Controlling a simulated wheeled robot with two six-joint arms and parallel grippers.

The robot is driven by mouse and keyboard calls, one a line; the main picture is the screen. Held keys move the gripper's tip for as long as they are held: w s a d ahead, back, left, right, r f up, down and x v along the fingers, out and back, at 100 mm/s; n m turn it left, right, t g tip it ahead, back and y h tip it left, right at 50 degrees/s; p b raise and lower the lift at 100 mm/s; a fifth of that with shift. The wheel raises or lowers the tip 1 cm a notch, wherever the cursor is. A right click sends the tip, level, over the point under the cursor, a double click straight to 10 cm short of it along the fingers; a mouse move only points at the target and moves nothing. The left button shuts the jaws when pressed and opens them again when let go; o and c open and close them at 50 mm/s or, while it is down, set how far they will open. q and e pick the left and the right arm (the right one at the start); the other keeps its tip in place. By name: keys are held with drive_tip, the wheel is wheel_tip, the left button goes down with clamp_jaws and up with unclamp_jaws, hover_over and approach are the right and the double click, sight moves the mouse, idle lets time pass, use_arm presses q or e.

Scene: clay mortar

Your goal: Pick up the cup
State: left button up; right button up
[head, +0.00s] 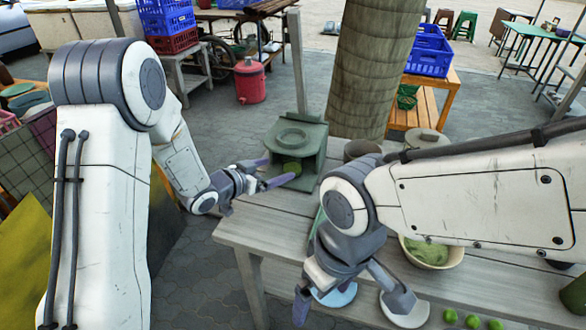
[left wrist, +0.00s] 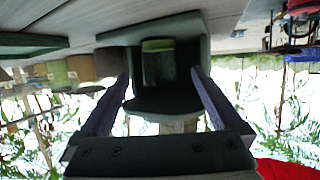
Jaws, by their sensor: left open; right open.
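A small green cup (head: 292,168) sits inside the opening of a grey-green box-like stand (head: 297,133) on the table. In the left wrist view, which looks upside down, the green cup (left wrist: 158,46) shows in the dark opening of the stand (left wrist: 198,48). My left gripper (head: 276,171) is open and empty at the front of this opening, its two fingers pointing at the cup. The fingers (left wrist: 159,76) are spread to either side of the opening, apart from the cup. My right gripper (head: 350,300) is open and empty, pointing down over the front of the table.
The wooden table (head: 259,227) has clear boards at its left end. A bowl with green content (head: 428,252), a white disc (head: 404,309), a light blue disc (head: 342,296) and several green limes (head: 473,321) are near my right arm. A thick trunk-like post (head: 372,70) stands behind the table.

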sight(285, 167)
use_arm(q)
drive_tip(key=x, duration=0.7)
drive_tip(key=shift+s+f, duration=0.15)
drive_tip(key=shift+f, duration=0.05)
drive_tip(key=shift+a, duration=0.1)
drive_tip(key=c, duration=1.3)
drive_tip(key=shift+r, duration=0.1)
